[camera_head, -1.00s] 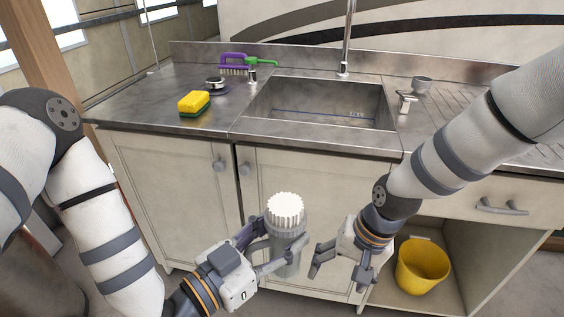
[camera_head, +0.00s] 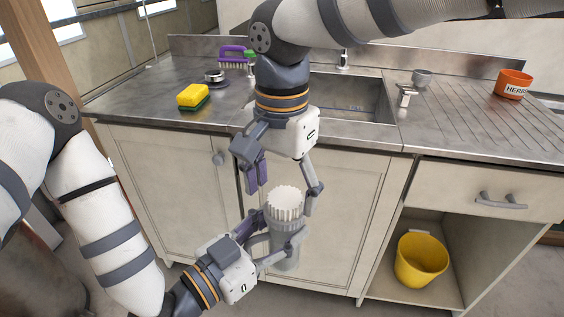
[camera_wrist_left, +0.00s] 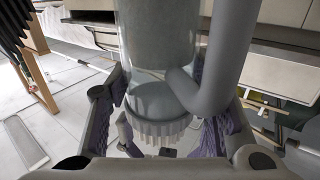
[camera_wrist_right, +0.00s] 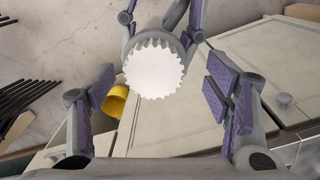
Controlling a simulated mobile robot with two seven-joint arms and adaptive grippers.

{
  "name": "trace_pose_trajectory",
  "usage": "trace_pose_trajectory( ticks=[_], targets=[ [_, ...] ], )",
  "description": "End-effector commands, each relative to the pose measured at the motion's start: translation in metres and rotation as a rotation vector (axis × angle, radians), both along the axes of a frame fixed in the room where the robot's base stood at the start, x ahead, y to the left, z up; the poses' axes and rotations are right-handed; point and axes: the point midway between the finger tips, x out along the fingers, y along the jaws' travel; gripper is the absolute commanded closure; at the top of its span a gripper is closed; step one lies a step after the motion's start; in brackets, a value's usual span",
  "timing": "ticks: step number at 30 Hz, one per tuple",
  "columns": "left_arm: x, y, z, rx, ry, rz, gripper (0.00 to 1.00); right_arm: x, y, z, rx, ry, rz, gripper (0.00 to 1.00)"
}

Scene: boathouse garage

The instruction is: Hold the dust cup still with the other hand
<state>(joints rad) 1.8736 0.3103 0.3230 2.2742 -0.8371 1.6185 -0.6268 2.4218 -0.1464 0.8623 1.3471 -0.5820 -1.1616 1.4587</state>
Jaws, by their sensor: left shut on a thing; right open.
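The dust cup (camera_head: 285,250) is a clear grey cylinder held upright in front of the sink cabinet, with a white ridged piece (camera_head: 285,202) at its top. My left gripper (camera_head: 272,236) is shut on the dust cup from the lower left. The cup's clear wall (camera_wrist_left: 158,55) and a grey tube (camera_wrist_left: 222,60) fill the left wrist view. My right gripper (camera_head: 283,196) points down just above the cup, its open fingers on either side of the white piece. In the right wrist view the white ridged top (camera_wrist_right: 153,68) lies ahead between the open fingers; I see no contact.
Cabinet doors (camera_head: 170,190) stand close behind the grippers. A yellow bucket (camera_head: 420,259) sits in the open shelf at right.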

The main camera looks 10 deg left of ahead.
Motion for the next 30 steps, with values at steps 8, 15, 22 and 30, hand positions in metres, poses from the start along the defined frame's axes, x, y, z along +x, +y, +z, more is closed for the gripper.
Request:
trace_pose_trajectory(
  ticks=[8,15,22,30],
  targets=[
    [0.0,0.0,0.001,-0.001,-0.003,0.0,1.0,0.0,0.0,-0.02,0.002,-0.002,0.001,0.28],
    [0.0,0.0,0.001,-0.001,-0.003,0.0,1.0,0.0,0.0,-0.019,0.002,-0.002,0.001,0.46],
    [-0.001,-0.002,0.002,-0.003,-0.004,-0.005,1.0,0.001,0.001,-0.019,0.006,-0.004,0.002,0.78],
    [-0.002,-0.003,0.003,-0.005,-0.003,-0.01,1.0,0.0,0.002,-0.018,0.01,-0.01,0.552,0.78]
  ],
)
